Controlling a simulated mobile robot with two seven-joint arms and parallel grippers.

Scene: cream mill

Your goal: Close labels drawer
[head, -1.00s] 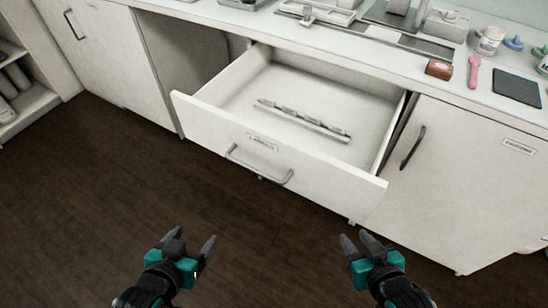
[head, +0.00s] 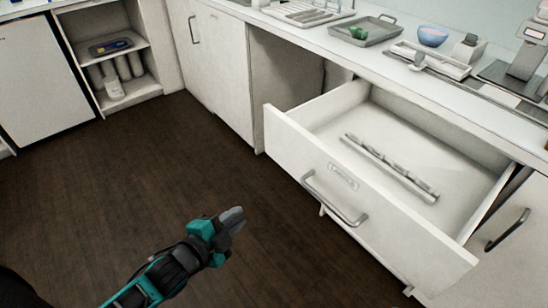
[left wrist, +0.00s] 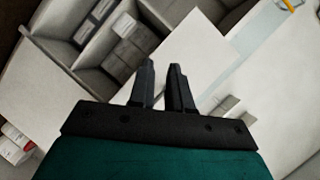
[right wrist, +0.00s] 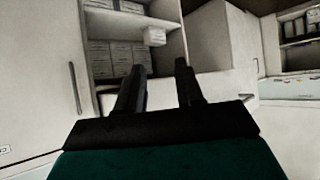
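The white labels drawer (head: 330,185) stands pulled out from under the counter, with a small label plate on its front. Its grey bar handle (head: 333,203) runs across the front face. A narrow strip with small pieces (head: 390,170) lies on the drawer floor. My left gripper (head: 236,215) is left of and below the drawer front, apart from it. In the left wrist view its fingers (left wrist: 161,66) stand a small gap apart with nothing between them. My right gripper (right wrist: 161,68) is outside the head view; its wrist view shows its fingers apart and empty.
The counter (head: 385,60) above holds a grey tray (head: 365,31), a blue bowl (head: 433,36) and a scale (head: 525,60). A closed cabinet door (head: 215,70) and an open shelf unit (head: 120,60) stand to the left. The dark wooden floor (head: 130,170) before the drawer is clear.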

